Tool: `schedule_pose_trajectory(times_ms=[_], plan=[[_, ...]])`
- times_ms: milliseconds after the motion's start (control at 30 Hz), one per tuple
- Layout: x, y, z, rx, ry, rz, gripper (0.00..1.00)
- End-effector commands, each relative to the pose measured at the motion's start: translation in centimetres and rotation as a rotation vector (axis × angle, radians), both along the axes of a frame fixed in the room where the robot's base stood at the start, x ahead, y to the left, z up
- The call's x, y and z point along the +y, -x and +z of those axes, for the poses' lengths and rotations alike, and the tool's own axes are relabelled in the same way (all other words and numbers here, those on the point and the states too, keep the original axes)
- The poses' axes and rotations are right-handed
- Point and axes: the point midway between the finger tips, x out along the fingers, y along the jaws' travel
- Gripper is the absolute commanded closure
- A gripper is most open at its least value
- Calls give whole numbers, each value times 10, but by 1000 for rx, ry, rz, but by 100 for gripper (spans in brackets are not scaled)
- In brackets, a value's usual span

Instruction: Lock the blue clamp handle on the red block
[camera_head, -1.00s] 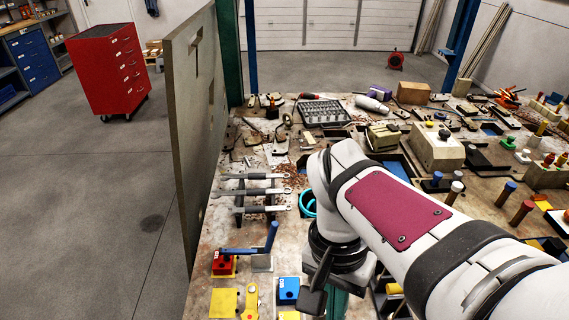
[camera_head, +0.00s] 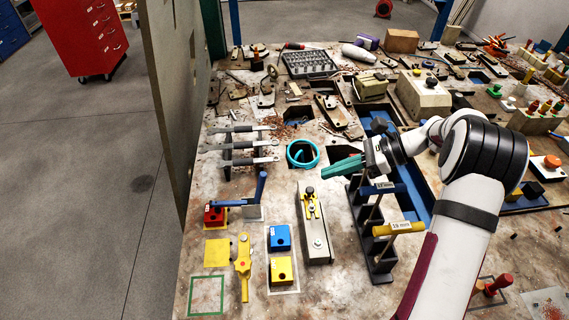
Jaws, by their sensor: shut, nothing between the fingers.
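The red block (camera_head: 214,216) sits at the left of the workbench, on a yellow patch. The blue clamp handle (camera_head: 261,186) stands raised at a steep slant, to the right of the red block. Its blue bar reaches left over the block; whether its tip touches the block is too small to tell. A pale base (camera_head: 252,212) is under the handle. My gripper (camera_head: 326,171), with teal fingers pointing left, is shut and empty. It is above the bench, to the right of the handle and clear of it.
Wrenches lie on a rack (camera_head: 226,160) behind the clamp. A yellow clamp (camera_head: 243,262) and blue block (camera_head: 280,238) stand in front. A tall panel (camera_head: 166,90) edges the left side.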

Motion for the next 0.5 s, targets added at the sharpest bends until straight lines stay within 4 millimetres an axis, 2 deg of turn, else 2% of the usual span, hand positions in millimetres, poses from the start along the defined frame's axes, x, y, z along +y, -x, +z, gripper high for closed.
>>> schedule_pose_trajectory(times_ms=[167, 500], plan=[[22, -3, -14, 3, -3, 3, 100], [84, -13, -55, 3, -1, 5, 100]])
